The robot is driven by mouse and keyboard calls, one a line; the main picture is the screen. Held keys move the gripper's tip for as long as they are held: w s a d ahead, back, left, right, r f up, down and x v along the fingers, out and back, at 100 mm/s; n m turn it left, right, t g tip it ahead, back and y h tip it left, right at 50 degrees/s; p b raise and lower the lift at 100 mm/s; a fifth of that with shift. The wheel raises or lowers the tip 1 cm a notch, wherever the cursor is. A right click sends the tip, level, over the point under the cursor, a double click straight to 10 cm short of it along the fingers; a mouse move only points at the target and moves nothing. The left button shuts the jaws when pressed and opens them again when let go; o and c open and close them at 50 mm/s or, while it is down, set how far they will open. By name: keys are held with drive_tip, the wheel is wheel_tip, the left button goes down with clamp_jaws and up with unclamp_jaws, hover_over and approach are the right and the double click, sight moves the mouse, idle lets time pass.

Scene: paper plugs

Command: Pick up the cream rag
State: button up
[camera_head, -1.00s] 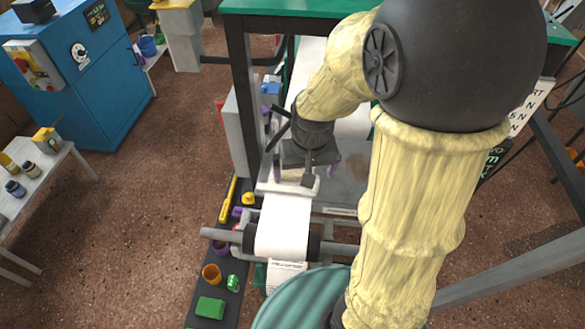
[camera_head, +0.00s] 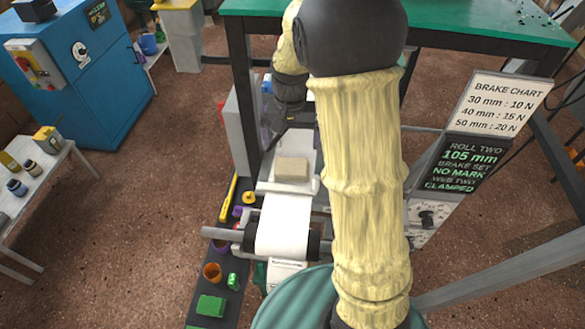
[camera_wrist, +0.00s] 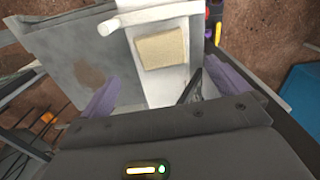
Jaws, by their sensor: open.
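A flat, rectangular cream-beige pad (camera_head: 292,169), which looks like the cream rag folded, lies on the white web over a pale plate. It also shows in the wrist view (camera_wrist: 162,48), uncovered and apart from my fingers. My gripper (camera_wrist: 155,90) is open and empty, with its two purple fingers on either side of the white strip. In the head view my gripper (camera_head: 290,118) is behind the pad, partly hidden by my arm.
A white roll (camera_head: 284,226) on a grey shaft stands in front of the pad. A dark strip on the left holds an orange cup (camera_head: 212,271), a green block (camera_head: 211,306) and a yellow bar (camera_head: 229,198). A green-topped frame (camera_head: 480,28) stands behind.

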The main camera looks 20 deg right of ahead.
hover_over(292, 170)
wheel_tip(292, 170, down, 6)
drive_tip(key=shift+w+r+p, duration=0.1)
drive_tip(key=shift+w+p, duration=0.05)
drive_tip(key=shift+p, duration=0.2)
wheel_tip(292, 170, down, 4)
drive_tip(key=shift+d+f+p, duration=0.1)
drive_tip(key=shift+p, duration=0.6)
drive_tip(key=shift+f, duration=0.5)
drive_tip(key=shift+c, duration=0.4)
drive_tip(key=c, duration=0.6)
